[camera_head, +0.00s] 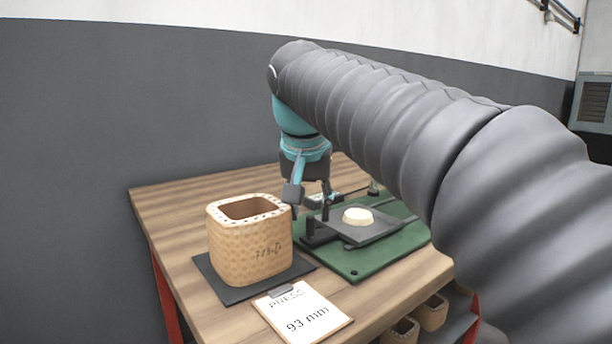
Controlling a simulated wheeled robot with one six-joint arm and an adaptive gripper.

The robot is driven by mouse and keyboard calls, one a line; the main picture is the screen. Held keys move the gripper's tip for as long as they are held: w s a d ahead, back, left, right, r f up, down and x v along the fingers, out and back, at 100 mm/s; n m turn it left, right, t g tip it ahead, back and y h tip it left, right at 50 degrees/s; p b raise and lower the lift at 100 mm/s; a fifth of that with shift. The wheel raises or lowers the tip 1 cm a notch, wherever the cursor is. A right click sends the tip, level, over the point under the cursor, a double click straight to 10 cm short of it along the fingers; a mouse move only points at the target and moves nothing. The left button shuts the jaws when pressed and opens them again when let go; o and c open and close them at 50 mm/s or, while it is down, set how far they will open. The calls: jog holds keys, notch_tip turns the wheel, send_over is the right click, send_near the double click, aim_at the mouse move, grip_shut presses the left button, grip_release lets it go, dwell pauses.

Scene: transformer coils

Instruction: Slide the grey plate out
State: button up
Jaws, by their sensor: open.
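The grey plate (379,229) lies level over a green base (358,265) on the wooden table. A round cream disc (357,215) sits on the plate. My gripper (310,213) hangs down from the arm at the plate's left side, with its fingers spread apart. One finger is near the coil's upper right edge and the other is near the plate's back left corner. I cannot tell whether either finger touches anything. Dark parts by the plate's left end and the gripper partly hide the far side of the base.
A tan hollow coil (250,240) stands on a dark mat (230,291) left of the base. A clipboard (303,311) reading "PRESS 93 mm" lies in front. More tan coils (433,312) sit below the table. The table's left back (170,205) is clear.

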jog(key=v, duration=0.9)
jog(key=shift+a+r, duration=0.1)
jog(key=shift+r, duration=0.05)
